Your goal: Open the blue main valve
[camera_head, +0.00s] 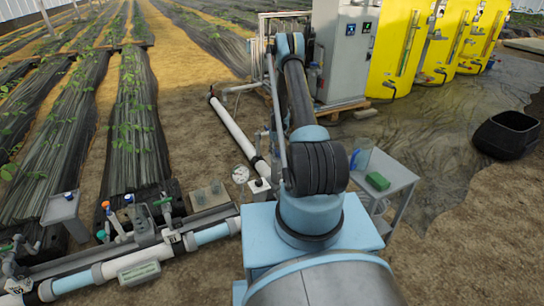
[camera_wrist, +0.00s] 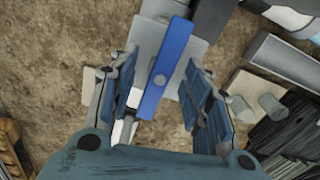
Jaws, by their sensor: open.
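The blue main valve's flat blue lever (camera_wrist: 166,72) shows in the wrist view, with a round bolt near its middle. It lies slightly slanted, running from upper right to lower left, over a grey plate-like body (camera_wrist: 148,42). My gripper (camera_wrist: 160,68) is open, with one finger on each side of the lever. Gaps show between the lever and both fingers, so it is not gripped. How far the fingertips are above the lever is hard to tell. In the head view my arm hides my gripper, and I cannot make out this blue lever there.
White pipes with small valves (camera_head: 130,264) run along the lower left. A small grey cart (camera_head: 393,187) with a green box (camera_head: 377,181) stands right of my arm. A grey cabinet (camera_head: 343,60) and yellow tanks (camera_head: 402,45) stand behind. Bare soil lies at centre left.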

